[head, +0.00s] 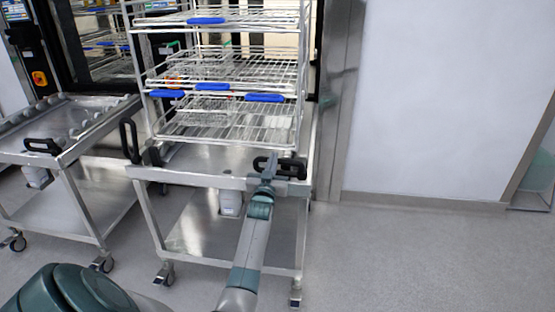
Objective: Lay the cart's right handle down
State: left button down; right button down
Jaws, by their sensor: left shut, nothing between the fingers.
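The steel cart (200,178) stands in the middle, in front of the washer. Its right handle (291,167) is black and looks low and flat at the cart's front right corner, partly hidden by my gripper. The cart's left handle (129,141) is black and stands upright at the front left corner. My left gripper (271,163) is shut and empty, over or against the right handle; I cannot tell if they touch. My right gripper is not in view.
The floor (420,255) on the right is clear, up to a white wall (440,100).

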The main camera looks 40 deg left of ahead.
pick_arm(q)
jog(key=shift+s+a+f+n, duration=0.1)
jog(key=shift+f+n, duration=0.25)
jog(key=shift+n, duration=0.05)
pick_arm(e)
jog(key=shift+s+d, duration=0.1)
